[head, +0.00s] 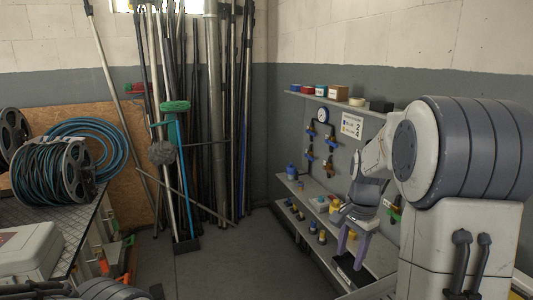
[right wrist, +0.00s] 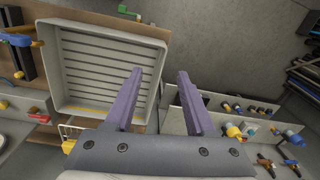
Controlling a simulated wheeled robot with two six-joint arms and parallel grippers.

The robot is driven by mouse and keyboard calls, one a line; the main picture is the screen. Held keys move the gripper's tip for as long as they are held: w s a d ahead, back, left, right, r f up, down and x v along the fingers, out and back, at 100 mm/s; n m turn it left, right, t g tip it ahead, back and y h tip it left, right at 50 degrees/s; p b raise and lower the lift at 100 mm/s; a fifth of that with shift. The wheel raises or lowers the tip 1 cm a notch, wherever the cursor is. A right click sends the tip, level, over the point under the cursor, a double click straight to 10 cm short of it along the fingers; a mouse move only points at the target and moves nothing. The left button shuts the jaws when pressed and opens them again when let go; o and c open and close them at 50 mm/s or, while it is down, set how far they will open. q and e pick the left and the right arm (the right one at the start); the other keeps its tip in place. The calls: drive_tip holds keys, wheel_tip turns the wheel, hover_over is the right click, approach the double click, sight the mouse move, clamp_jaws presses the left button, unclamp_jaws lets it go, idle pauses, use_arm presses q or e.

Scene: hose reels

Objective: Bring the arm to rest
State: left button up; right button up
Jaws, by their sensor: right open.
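My right gripper (head: 351,250) hangs in front of the wall shelves on the right of the head view, with its purple fingers pointing down. In the right wrist view the same gripper (right wrist: 160,74) has its two fingers well apart, and nothing is between them. A grey ribbed tray (right wrist: 50,70) lies beyond the left finger in that view. My left gripper does not show in either view.
Shelves (head: 330,110) with small fittings line the right wall close to my right arm. Hose reels (head: 55,172) stand on a bench at left. Poles and brooms (head: 214,120) lean in the back corner. The middle floor (head: 225,265) is clear.

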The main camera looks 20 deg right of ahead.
drive_tip(key=s+a+n, duration=0.3)
drive_tip(key=a+n, duration=0.3)
drive_tip(key=a, duration=0.5)
drive_tip(key=s+a+n, duration=0.3)
drive_tip(key=a+n, duration=0.3)
drive_tip(key=a, duration=0.5)
drive_tip(key=s+a+f+n, duration=0.1)
drive_tip(key=s+a+n, duration=0.7)
drive_tip(key=s+n, duration=0.3)
drive_tip(key=s, duration=0.2)
drive_tip(key=shift+s+a+f+g+y, duration=0.2)
drive_tip(key=shift+s+f+g+y, duration=0.1)
drive_tip(key=shift+y, duration=0.1)
